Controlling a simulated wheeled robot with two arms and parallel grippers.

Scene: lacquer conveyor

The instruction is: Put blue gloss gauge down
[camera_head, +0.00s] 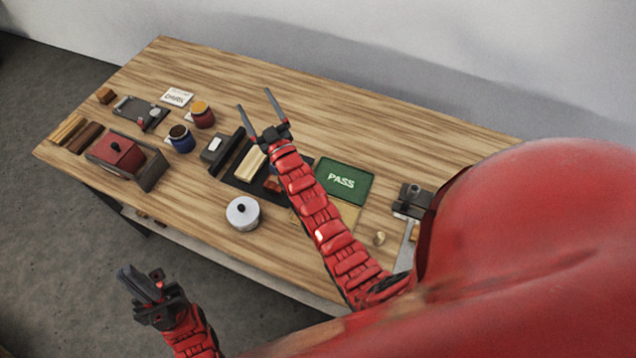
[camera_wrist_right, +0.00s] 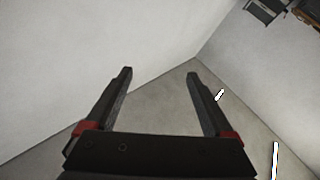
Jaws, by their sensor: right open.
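I cannot make out the blue gloss gauge for sure. A small patch of blue (camera_head: 274,169) shows beside my right arm on a dark tray (camera_head: 243,187), partly hidden by that arm. My right gripper (camera_head: 254,98) is open and empty above the middle of the table. Its open jaws (camera_wrist_right: 160,75) also show in the right wrist view, with only wall and floor between them. My left gripper (camera_head: 140,273) is low, in front of the table's near edge. Its fingers look close together, and I see nothing clearly held in them.
On the wooden table (camera_head: 400,137) stand a blue jar (camera_head: 181,139), a red jar (camera_head: 201,115), a red box (camera_head: 115,153), a lidded white pot (camera_head: 242,213) and a green PASS mat (camera_head: 343,181). The table's far right is clear.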

